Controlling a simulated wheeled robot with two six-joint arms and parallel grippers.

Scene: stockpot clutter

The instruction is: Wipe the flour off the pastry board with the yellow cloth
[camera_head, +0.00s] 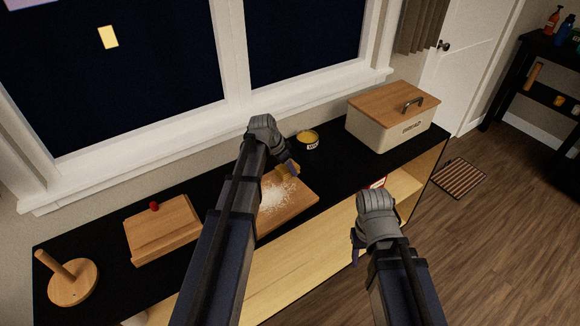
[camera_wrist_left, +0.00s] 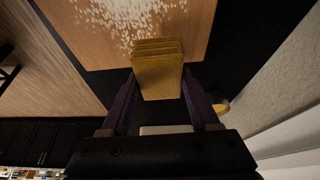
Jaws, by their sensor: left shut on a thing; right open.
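The pastry board (camera_head: 300,200) lies on the black counter, with white flour (camera_head: 274,196) scattered over its middle. The flour also shows at the top of the left wrist view (camera_wrist_left: 125,18). My left gripper (camera_head: 291,170) is shut on the folded yellow cloth (camera_wrist_left: 157,75), at the board's far edge. In the head view the cloth (camera_head: 284,171) is partly hidden by the gripper. I cannot tell whether the cloth touches the board. My left arm hides the board's left part. My right gripper (camera_head: 356,248) is open and empty, in front of the counter.
A bread bin (camera_head: 378,129) with a wooden lid stands at the counter's right end. A small yellow-topped tub (camera_head: 308,140) is behind the board. A wooden block (camera_head: 163,230) with a red knob and a wooden holder with an upright peg (camera_head: 73,284) stand left.

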